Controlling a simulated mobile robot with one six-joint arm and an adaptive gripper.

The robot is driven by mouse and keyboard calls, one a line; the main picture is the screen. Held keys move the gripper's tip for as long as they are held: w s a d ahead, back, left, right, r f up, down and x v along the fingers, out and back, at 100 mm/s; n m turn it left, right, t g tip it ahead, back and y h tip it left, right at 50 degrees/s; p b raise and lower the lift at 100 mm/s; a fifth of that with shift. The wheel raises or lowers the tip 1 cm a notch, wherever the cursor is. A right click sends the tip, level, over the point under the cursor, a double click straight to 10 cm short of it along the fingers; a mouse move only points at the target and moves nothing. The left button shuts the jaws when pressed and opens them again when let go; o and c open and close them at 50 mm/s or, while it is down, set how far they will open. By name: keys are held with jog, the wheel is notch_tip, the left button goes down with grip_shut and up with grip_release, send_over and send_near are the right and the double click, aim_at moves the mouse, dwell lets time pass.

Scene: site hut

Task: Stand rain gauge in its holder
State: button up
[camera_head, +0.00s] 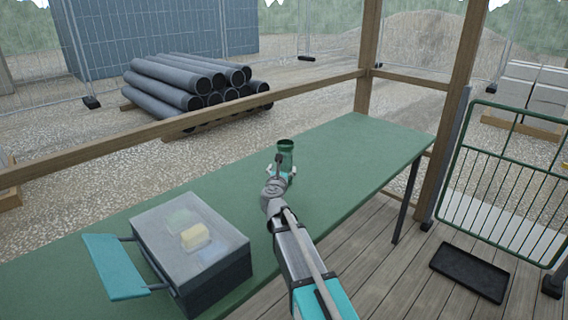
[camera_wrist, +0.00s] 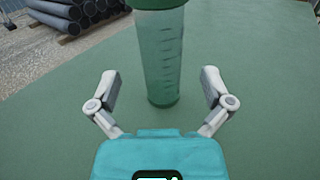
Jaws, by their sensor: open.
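The rain gauge (camera_wrist: 160,55) is a clear green tube with dark graduation marks and a darker green collar. It stands upright on the green table in the wrist view, its top cut off by the frame. In the head view the gauge (camera_head: 286,150) stands just beyond my gripper (camera_head: 281,172), which partly hides its lower part. In the wrist view my gripper (camera_wrist: 160,82) is open, one finger to each side of the tube, with gaps on both sides. I cannot make out the gauge's holder in either view.
The green table (camera_head: 345,150) is clear around the gauge. A grey box (camera_head: 190,245) with a translucent lid and a teal handle (camera_head: 113,265) stands at the near left. A wooden rail (camera_head: 200,120) runs behind the table. A black tray (camera_head: 470,272) lies on the floor.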

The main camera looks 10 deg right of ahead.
jog(key=v, duration=0.4)
jog(key=shift+s+a, duration=0.1)
jog(key=shift+s, duration=0.15)
dwell(0.4)
